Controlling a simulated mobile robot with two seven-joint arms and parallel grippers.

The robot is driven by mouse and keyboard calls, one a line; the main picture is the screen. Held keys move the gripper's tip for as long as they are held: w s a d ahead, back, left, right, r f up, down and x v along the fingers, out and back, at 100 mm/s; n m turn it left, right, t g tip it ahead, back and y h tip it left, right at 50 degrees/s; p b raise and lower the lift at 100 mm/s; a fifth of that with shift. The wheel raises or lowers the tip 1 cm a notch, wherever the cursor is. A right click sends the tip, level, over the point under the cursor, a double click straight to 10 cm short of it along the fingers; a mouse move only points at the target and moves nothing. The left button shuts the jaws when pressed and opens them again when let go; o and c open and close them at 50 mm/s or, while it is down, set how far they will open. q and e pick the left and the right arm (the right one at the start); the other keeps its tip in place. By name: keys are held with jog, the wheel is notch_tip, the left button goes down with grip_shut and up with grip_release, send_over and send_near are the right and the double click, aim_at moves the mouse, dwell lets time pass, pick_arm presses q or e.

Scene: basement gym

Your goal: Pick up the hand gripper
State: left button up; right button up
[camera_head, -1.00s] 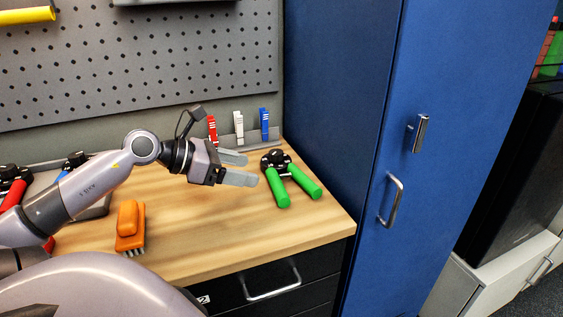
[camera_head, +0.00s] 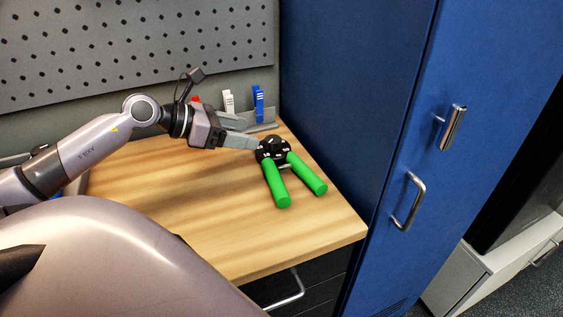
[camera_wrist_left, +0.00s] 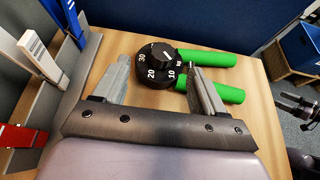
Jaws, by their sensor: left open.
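The hand gripper (camera_head: 279,172) lies on the wooden workbench, with two green handles and a round black dial head. In the head view its handles point toward the front of the bench. My left gripper (camera_head: 246,133) is open at the left of the dial head, its near finger close to the head. In the left wrist view the hand gripper's dial (camera_wrist_left: 156,62) shows just beyond and between the two fingertips of my left gripper (camera_wrist_left: 157,70), with the handles stretching right. I cannot tell whether a finger touches it.
A holder (camera_head: 262,127) with white and blue clips (camera_head: 258,103) stands behind my left gripper, against the pegboard wall (camera_head: 140,50). A blue cabinet (camera_head: 390,110) with metal handles borders the bench on the right. The front of the workbench (camera_head: 225,240) is clear.

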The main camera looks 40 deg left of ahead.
aim_at(274, 138)
pick_arm(q)
jog(key=shift+d+x, duration=0.15)
jog(key=shift+x, duration=1.25)
jog(key=shift+d+x, duration=0.1)
jog(key=shift+x, duration=1.3)
jog(key=shift+s, duration=0.1)
jog(key=c, duration=1.2)
jog(key=shift+c, duration=0.3)
jog(key=shift+r, duration=0.15)
